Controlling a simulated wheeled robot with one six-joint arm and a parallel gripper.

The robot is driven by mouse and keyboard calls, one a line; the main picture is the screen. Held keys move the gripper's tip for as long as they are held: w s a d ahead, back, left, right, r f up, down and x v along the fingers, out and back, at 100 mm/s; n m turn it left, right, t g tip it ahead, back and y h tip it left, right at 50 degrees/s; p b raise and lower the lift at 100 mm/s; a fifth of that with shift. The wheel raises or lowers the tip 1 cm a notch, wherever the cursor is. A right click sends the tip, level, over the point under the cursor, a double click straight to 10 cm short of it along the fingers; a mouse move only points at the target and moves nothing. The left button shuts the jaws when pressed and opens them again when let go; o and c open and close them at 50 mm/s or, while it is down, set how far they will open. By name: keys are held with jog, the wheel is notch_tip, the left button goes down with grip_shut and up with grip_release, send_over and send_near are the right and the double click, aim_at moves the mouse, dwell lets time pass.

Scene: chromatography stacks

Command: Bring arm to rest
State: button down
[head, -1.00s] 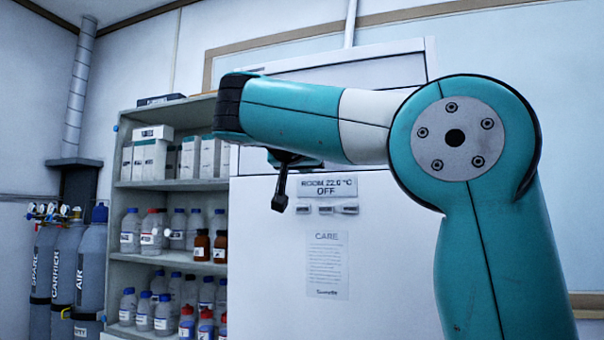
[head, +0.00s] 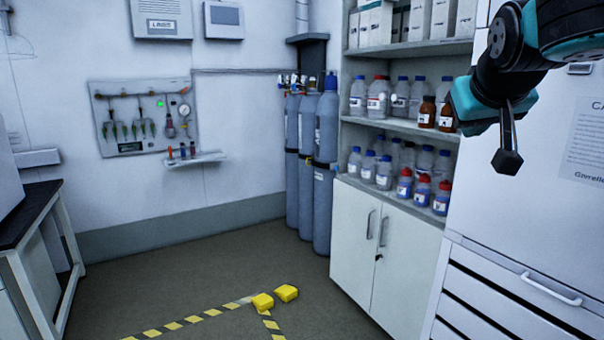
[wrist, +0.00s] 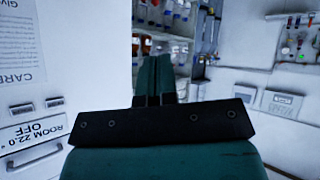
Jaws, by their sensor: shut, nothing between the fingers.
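My gripper (wrist: 155,65) shows in the wrist view as teal fingers held together past a dark crossbar, with nothing between them. In the head view the end of my arm hangs at the upper right, in front of the tall white cabinet (head: 520,215) and close to the right edge of the shelves in the picture. A dark stalk with a blocky end points down from it. The rest of my arm is cut off by the picture's right edge. I hold nothing and touch nothing that I can see.
A shelf unit (head: 394,124) holds several bottles and boxes, above white doors (head: 353,240). Grey gas cylinders (head: 325,170) stand beside it. Yellow blocks (head: 263,302) lie by striped floor tape (head: 205,315). A dark-topped bench (head: 30,212) stands left. The middle floor is open.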

jog(key=s+a+f+n+g+y, duration=0.3)
jog(key=s+a+f, duration=0.4)
jog(key=s, duration=0.5)
jog(key=s+a+f+n+g+y, duration=0.4)
jog(key=s+a+f+g, duration=0.3)
jog(key=s+f, duration=0.5)
jog(key=shift+s+n, duration=0.4)
jog(key=shift+f, duration=0.1)
